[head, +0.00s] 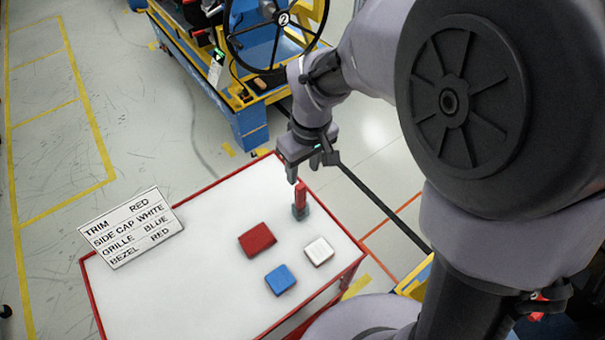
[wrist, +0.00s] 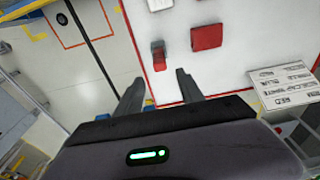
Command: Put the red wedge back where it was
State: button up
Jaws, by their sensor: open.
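My gripper (head: 305,170) is above and just behind the wedge in the head view. In the wrist view my gripper (wrist: 158,88) has its two fingers spread, with nothing between them. The fingers are apart from the wedge.
A red block (head: 257,240), a blue block (head: 280,279) and a white block (head: 319,251) lie on the red-edged table (head: 150,290). A sign listing parts and colours (head: 132,228) stands at the left. A blue and yellow cart with a steering wheel (head: 272,40) stands behind.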

jog(key=s+d+r+m+t, duration=0.2)
jog(key=s+d+r+m, duration=0.2)
jog(key=s, duration=0.4)
jog(key=s+d+r+m+t+y, duration=0.1)
jog(key=s+d+r+m+t, duration=0.1)
jog(key=s+r+m, duration=0.5)
notch_tip(320, 180, up, 2)
jog(key=shift+s+d+r+t, duration=0.1)
jog(key=shift+s+d+t, duration=0.2)
jog(key=shift+s+d, duration=0.45)
jog(key=shift+w+d, duration=0.15)
